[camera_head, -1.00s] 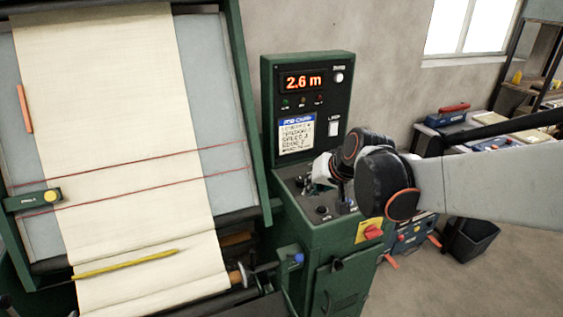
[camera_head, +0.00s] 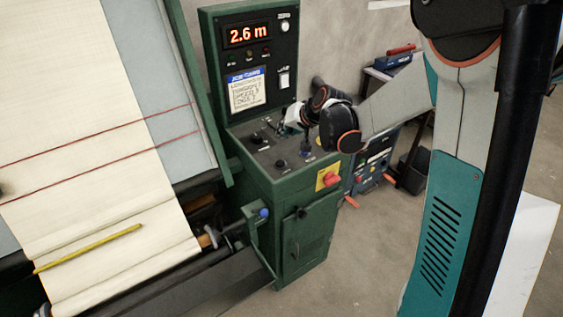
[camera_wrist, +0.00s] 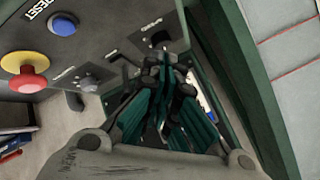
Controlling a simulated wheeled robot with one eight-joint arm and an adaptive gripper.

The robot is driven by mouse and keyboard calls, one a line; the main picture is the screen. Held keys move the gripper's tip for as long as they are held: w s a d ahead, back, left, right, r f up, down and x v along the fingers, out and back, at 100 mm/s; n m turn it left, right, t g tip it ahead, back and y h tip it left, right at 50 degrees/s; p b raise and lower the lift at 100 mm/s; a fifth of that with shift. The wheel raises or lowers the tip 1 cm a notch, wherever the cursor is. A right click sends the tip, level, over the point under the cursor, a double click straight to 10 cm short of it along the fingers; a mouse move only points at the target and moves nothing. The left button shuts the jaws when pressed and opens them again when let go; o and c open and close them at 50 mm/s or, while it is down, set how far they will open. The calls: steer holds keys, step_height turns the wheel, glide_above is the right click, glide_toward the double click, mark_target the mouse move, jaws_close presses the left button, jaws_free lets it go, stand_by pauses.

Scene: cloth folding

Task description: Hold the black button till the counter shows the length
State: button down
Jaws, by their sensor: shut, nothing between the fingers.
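The counter (camera_head: 247,34) glows orange and reads 2.6 m at the top of the green control box. Several dark controls sit on its sloping panel, including a black one at the left (camera_head: 255,138) and one nearer the front (camera_head: 280,163). I cannot tell surely which is the black button. My gripper (camera_head: 284,124) is over the panel's back part, its fingertips partly hidden by my wrist. In the wrist view my gripper (camera_wrist: 163,62) is shut and empty, its tips close to a black round control (camera_wrist: 160,39). Contact cannot be told.
A red stop knob on a yellow plate (camera_head: 330,178) is at the panel's front right. A blue button (camera_wrist: 62,24) marked RESET shows in the wrist view. A job card (camera_head: 246,90) hangs below the counter. Cream cloth (camera_head: 90,120) with a yellow stick (camera_head: 90,248) lies left.

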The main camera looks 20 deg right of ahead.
mark_target(283, 161)
steer(key=shift+f, duration=0.15)
step_height(283, 161, down, 8)
steer(key=b, duration=0.6)
steer(key=shift+f, duration=0.25)
steer(key=shift+f, duration=0.15)
stand_by(1.1)
steer(key=shift+f+b, duration=0.25)
steer(key=shift+b, duration=0.25)
steer(key=shift+f+b, duration=0.4)
steer(key=shift+f, duration=0.05)
stand_by(0.4)
stand_by(1.7)
steer(key=shift+r+p, duration=0.55)
steer(key=shift+r, duration=0.35)
steer(key=shift+r+p, duration=1.65)
steer(key=shift+r, duration=0.85)
